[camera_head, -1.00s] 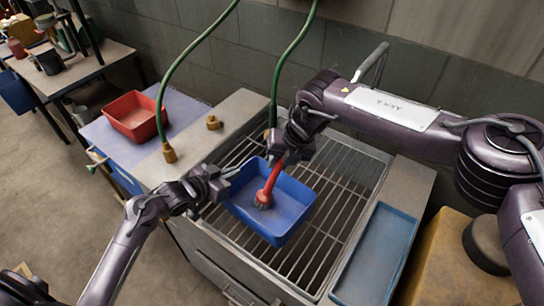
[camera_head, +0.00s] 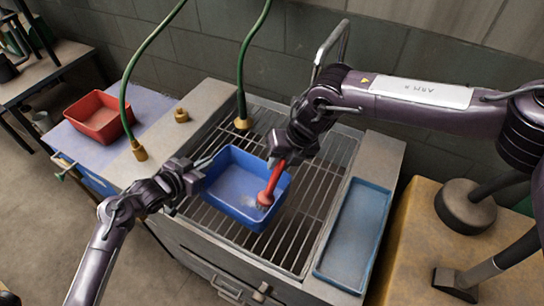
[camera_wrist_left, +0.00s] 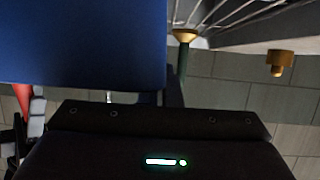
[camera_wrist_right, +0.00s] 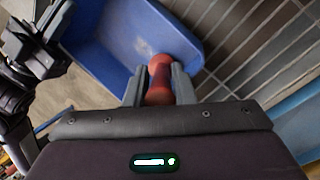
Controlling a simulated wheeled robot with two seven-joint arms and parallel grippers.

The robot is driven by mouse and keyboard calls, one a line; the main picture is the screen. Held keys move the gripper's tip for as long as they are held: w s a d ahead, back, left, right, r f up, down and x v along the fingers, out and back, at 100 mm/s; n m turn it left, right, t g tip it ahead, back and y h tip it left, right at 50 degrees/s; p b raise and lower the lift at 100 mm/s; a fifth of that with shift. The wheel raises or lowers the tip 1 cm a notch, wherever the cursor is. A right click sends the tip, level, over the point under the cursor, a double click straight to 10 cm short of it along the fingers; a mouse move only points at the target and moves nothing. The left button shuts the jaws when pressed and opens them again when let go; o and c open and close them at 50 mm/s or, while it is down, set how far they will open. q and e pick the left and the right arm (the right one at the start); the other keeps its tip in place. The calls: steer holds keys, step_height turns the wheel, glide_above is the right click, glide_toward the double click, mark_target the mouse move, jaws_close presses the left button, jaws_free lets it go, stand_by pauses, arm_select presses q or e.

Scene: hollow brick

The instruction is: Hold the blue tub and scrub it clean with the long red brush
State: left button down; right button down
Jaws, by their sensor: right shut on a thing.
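The blue tub (camera_head: 238,184) sits on the metal grate of the sink, open side up. My left gripper (camera_head: 205,163) is at the tub's left wall; its fingers are mostly hidden, so I cannot tell whether they grip the rim. In the left wrist view the tub's blue wall (camera_wrist_left: 80,40) fills the upper left. My right gripper (camera_head: 281,158) is shut on the red brush (camera_head: 272,182), which also shows between the fingers in the right wrist view (camera_wrist_right: 159,78). The brush points down into the tub, its bristle head (camera_head: 264,200) near the right wall. Contact with the floor is unclear.
A red tub (camera_head: 100,116) stands on the side table at left. A blue tray (camera_head: 355,235) lies on the ledge right of the grate (camera_head: 310,205). Two green hoses (camera_head: 240,80) hang behind. A brass fitting (camera_head: 181,115) stands on the counter.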

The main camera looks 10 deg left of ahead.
steer(key=shift+w+a, duration=2.75)
steer(key=shift+a, duration=3.5)
steer(key=shift+s+d, duration=0.9)
steer(key=shift+d, duration=1.15)
steer(key=shift+s+d, duration=0.95)
steer(key=shift+d, duration=1.15)
steer(key=shift+s+d, duration=0.9)
steer(key=shift+d, duration=1.15)
steer(key=shift+r, duration=4.05)
steer(key=shift+s+a+f, duration=0.35)
steer(key=shift+s+f, duration=0.05)
steer(key=shift+s, duration=0.3)
steer(key=shift+r, duration=0.1)
